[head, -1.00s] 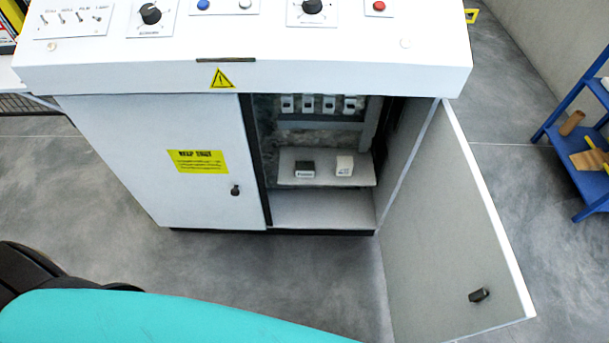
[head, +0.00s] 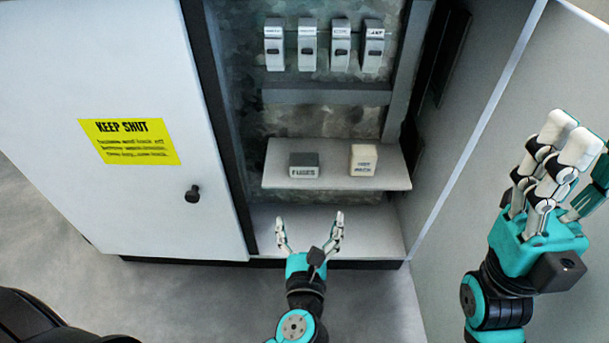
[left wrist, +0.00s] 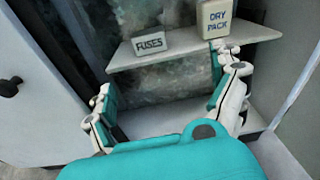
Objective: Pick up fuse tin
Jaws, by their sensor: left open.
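The fuse tin (head: 304,166), a small grey box marked FUSES, sits on the shelf (head: 284,183) inside the open cabinet. In the left wrist view the fuse tin (left wrist: 151,43) stands on the shelf above the space between my fingers. My left gripper (head: 310,220) is open and empty, below and in front of the shelf, with its fingers pointing into the cabinet. In the left wrist view its fingers (left wrist: 165,72) are spread wide, apart from the tin. My right gripper (head: 572,150) looks open and empty, fingers up, in front of the open door at the right.
A cream box marked DRY PACK (head: 364,160) stands right of the tin on the shelf. Several breakers (head: 308,45) hang above. The closed left door (head: 110,60) and open right door (head: 480,130) flank the opening. The cabinet floor (head: 375,228) is bare.

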